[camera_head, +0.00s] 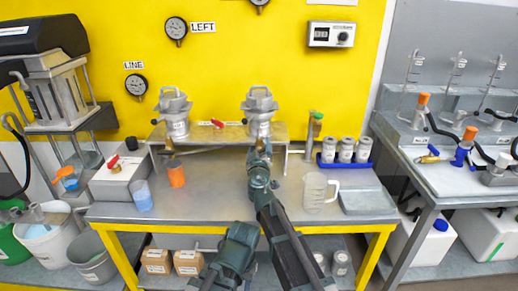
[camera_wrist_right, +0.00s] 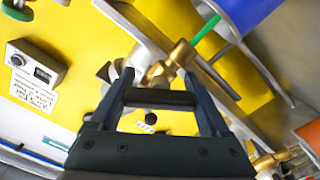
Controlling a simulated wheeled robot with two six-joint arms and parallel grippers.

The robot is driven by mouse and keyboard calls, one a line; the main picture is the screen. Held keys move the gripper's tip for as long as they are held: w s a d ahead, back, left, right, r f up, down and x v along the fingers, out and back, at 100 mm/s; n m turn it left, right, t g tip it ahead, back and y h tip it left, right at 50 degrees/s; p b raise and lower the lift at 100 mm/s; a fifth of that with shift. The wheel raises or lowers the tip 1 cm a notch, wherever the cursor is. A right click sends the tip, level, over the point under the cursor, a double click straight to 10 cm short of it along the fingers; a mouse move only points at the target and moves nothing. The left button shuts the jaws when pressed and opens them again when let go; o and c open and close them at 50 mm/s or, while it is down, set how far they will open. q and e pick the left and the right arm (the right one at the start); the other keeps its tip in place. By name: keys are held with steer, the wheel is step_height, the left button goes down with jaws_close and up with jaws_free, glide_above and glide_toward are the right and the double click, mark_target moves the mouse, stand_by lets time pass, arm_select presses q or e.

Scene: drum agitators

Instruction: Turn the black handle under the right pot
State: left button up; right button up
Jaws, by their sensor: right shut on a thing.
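The right pot (camera_head: 261,112), a grey metal vessel with a clamped lid, stands on the metal shelf above the bench. My right gripper (camera_head: 262,150) is just below it at the shelf's front edge and hides the handle in the head view. In the right wrist view, the black handle (camera_wrist_right: 160,97) is a short dark bar spanning the space between the two fingers of my right gripper (camera_wrist_right: 160,86). A brass fitting (camera_wrist_right: 172,62) shows just beyond it. My right gripper is shut on the black handle.
The left pot (camera_head: 175,113) stands on the same shelf (camera_head: 218,133). On the bench are an orange cup (camera_head: 176,175), a bluish beaker (camera_head: 142,195), a clear jug (camera_head: 317,192), and a blue tray (camera_head: 344,165) of jars. The front middle of the bench is mostly clear.

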steer(key=o, duration=1.2)
